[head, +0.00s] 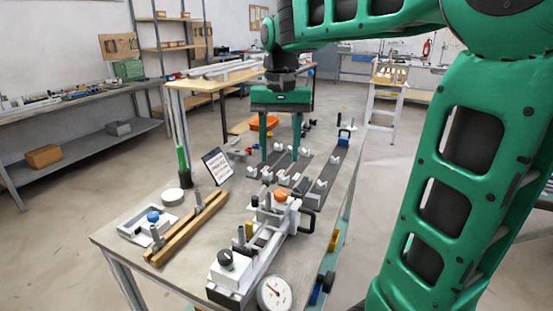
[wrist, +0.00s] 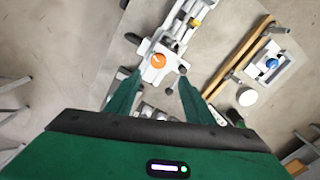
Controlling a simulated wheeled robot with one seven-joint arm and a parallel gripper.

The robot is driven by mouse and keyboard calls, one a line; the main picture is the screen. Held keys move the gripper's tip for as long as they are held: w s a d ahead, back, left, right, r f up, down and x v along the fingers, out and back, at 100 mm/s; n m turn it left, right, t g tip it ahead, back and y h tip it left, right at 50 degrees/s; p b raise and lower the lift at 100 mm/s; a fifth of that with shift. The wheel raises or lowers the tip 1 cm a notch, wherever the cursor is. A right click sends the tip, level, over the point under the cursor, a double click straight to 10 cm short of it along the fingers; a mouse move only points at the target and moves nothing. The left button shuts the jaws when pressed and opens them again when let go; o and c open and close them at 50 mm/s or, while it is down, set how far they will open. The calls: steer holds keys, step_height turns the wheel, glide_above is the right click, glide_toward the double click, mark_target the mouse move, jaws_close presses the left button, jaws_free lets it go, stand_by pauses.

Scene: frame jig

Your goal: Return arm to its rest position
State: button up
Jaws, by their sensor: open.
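My gripper (head: 281,150) hangs from my green arm above the far half of the workbench, pointing down. Its two green fingers are apart, with nothing seen held between them. In the wrist view my gripper (wrist: 160,88) also shows spread fingers, with the frame jig beyond the tips. The white and grey frame jig (head: 262,245), with an orange knob (head: 281,195), lies on the near half of the workbench, nearer than my gripper. The jig also shows at the top of the wrist view (wrist: 172,40). Dark rails with white blocks (head: 318,190) lie beneath and beside my fingers.
The workbench (head: 115,238) also bears a wooden rail (head: 190,228), a blue-knobbed fixture (head: 150,222), a dial gauge (head: 274,293), a small sign (head: 217,166) and a green-topped bottle (head: 183,165). A wooden table (head: 215,80) stands behind. Open floor lies left and right of the workbench.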

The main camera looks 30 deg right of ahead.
steer(key=shift+s, duration=0.1)
stand_by(0.4)
steer(key=s+d+f, duration=0.3)
steer(key=s+f, duration=0.4)
steer(key=s, duration=0.4)
steer(key=s+d+f, duration=0.3)
steer(key=s+f, duration=0.4)
steer(key=s, duration=0.4)
steer(key=shift+f, duration=0.3)
steer(key=shift+s, duration=0.1)
